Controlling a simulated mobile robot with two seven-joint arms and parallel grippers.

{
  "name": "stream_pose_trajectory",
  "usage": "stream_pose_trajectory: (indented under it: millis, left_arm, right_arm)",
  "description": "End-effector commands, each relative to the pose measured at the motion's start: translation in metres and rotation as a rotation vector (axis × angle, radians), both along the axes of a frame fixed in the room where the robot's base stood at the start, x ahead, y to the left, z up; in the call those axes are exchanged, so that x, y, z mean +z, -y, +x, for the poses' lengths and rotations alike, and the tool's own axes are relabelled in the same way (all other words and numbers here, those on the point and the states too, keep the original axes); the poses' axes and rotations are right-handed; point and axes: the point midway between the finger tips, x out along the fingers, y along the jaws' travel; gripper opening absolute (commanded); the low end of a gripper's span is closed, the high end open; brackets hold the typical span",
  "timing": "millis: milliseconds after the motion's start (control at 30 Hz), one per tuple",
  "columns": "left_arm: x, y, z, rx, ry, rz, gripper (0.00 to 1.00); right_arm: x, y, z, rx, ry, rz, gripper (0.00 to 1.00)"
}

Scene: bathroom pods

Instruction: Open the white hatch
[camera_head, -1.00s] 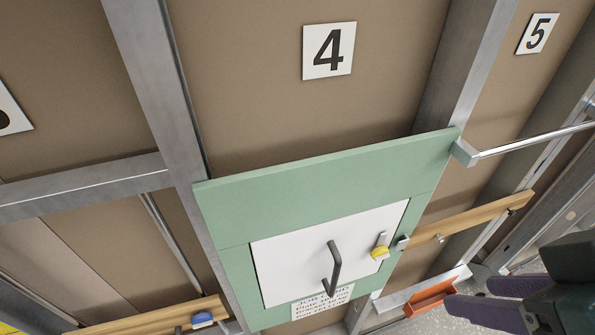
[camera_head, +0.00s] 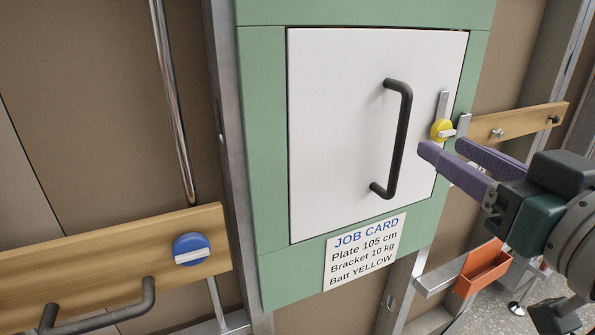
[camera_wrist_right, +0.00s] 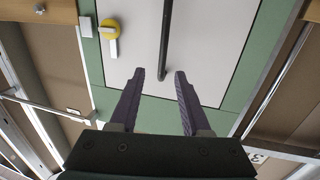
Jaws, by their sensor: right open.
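The white hatch (camera_head: 335,130) sits shut in a green frame (camera_head: 262,150) in the head view. A black bar handle (camera_head: 403,135) stands upright on its right half. A yellow round latch (camera_head: 440,129) with a grey bar is at the hatch's right edge, its bar pointing up. My right gripper (camera_head: 441,147) is open and empty, its purple fingers just below the latch in the picture. In the right wrist view, the open fingers (camera_wrist_right: 160,75) point at the hatch (camera_wrist_right: 205,45), with the handle (camera_wrist_right: 166,40) beyond the gap and the yellow latch (camera_wrist_right: 109,29) to the left.
A job card (camera_head: 365,252) is below the hatch. An orange bin (camera_head: 483,267) is below my right gripper. A wooden board (camera_head: 90,262) with a blue knob (camera_head: 191,249) and dark handle is at lower left. Another wooden rail (camera_head: 530,121) runs right of the hatch.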

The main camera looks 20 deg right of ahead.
Motion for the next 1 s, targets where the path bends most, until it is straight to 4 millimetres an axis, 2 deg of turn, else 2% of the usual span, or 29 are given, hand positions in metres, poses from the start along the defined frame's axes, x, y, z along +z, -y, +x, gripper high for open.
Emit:
stream_pose_trajectory:
  millis: [33,167,267,500,700,1000]
  left_arm:
    - [-0.011,0.000,0.000,0.000,0.001,0.000,0.50]
    - [-0.011,0.000,0.000,0.000,0.001,0.000,0.50]
    - [-0.007,0.000,0.000,0.000,0.001,0.000,0.50]
    - [-0.004,0.000,0.001,0.000,0.003,-0.001,0.50]
    - [-0.004,0.000,0.001,0.000,0.003,-0.001,0.50]
    - [-0.004,0.000,0.001,0.000,0.003,-0.001,0.50]
  right_arm:
    - [-0.009,0.000,0.001,0.006,0.013,-0.003,0.47]
    - [-0.006,-0.001,0.005,0.016,0.030,-0.003,0.47]
    - [-0.004,0.000,0.016,0.017,0.031,-0.003,0.47]
    - [-0.004,0.005,0.059,0.016,0.029,-0.004,0.47]
    - [-0.005,0.009,0.088,0.016,0.028,-0.003,0.47]
    - [-0.006,0.010,0.100,0.015,0.026,-0.002,0.47]
